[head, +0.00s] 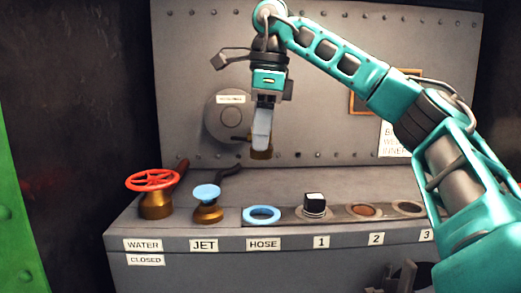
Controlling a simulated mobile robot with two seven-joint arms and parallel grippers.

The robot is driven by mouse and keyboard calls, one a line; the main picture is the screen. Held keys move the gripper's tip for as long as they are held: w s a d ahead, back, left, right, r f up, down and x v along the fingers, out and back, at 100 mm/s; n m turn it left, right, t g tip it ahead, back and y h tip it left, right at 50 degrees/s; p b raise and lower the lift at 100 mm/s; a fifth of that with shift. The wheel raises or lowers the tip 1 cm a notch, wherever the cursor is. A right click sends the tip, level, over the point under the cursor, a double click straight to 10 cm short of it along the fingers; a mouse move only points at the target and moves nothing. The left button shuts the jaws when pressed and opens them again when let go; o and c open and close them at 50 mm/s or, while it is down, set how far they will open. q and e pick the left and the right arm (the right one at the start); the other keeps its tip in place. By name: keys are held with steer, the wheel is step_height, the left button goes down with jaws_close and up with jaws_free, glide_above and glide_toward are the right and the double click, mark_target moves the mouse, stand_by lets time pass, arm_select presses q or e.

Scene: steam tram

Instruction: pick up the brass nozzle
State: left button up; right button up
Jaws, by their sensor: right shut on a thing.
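My right gripper (262,146) points down in front of the riveted back panel. It is shut on the brass nozzle (262,154), which shows as a small brass piece below the fingertips. The fingers hide most of the nozzle. It is held above the back of the grey bench, over the area behind the blue HOSE ring (262,215); whether it touches anything behind is hard to tell. My left gripper is not in view.
The grey bench (290,243) carries a red WATER handwheel (152,180), a blue-topped JET valve (207,192), a black-capped fitting (315,202) at 1, and openings at 2 (363,210) and 3 (408,208). A round plate (222,124) is on the panel.

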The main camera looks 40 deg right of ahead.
steer(key=shift+r, duration=3.35)
